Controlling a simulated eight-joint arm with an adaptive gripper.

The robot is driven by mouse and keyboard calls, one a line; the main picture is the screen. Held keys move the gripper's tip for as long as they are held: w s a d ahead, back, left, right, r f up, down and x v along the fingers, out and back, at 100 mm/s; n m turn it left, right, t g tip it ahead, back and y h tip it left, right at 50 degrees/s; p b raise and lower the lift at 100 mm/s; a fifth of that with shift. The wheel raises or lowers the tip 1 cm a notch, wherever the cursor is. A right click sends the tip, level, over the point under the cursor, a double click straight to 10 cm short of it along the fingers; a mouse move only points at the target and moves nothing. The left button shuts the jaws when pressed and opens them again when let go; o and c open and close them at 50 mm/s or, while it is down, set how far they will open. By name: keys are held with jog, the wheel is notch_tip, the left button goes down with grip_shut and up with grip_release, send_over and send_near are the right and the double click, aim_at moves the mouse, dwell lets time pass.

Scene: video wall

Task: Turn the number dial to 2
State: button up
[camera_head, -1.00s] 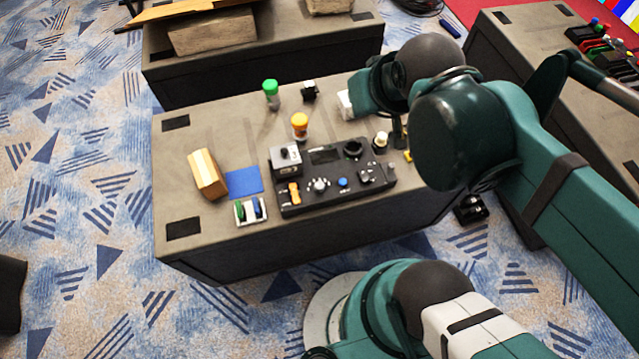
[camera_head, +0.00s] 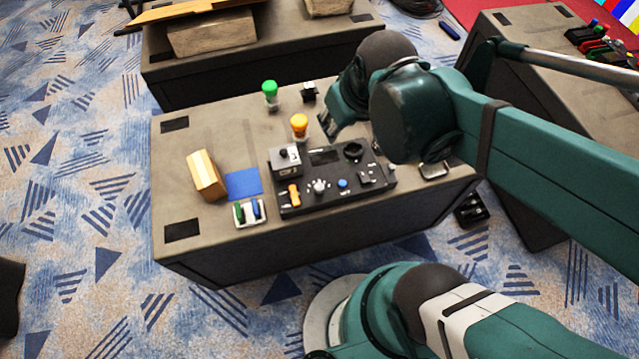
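A black control panel (camera_head: 330,197) lies on the grey table. A small pale knob (camera_head: 319,186) with light marks around it sits on the panel's front left part and looks like the number dial; its numbers and setting are too small to read. A round black knob (camera_head: 353,150) stands at the panel's back right. My gripper (camera_head: 328,126) is above the table behind the panel, beside the orange-capped jar and apart from the pale knob. Its fingers point down and left; their gap cannot be made out. My arm hides the table's right part.
The panel also carries an orange switch (camera_head: 294,194), a blue button (camera_head: 342,183) and a raised box (camera_head: 285,160). An orange-capped jar (camera_head: 299,125) and a green-capped jar (camera_head: 270,93) stand behind it. A wooden block (camera_head: 206,175) and blue mat (camera_head: 243,184) lie left.

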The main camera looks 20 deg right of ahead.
aim_at(319, 187)
jog(key=shift+s+a+f+n+g+b, duration=0.35)
jog(key=shift+a+f+n+g, duration=0.55)
jog(key=shift+f, duration=1.6)
jog(key=shift+s+a+f+n+g+b, duration=0.2)
jog(key=shift+s+a+f+n+g, duration=0.45)
jog(key=shift+f, duration=1.85)
jog(key=shift+s+a+f+n+g+b, duration=0.25)
jog(key=shift+a+f+n+g, duration=0.8)
jog(key=shift+f, duration=1.45)
jog(key=shift+a, duration=0.3)
jog(key=shift+w+f, duration=0.1)
jog(key=shift+f, duration=0.1)
jog(key=shift+f+b, duration=1.4)
jog(key=shift+f, duration=2.3)
jog(key=c, duration=0.9)
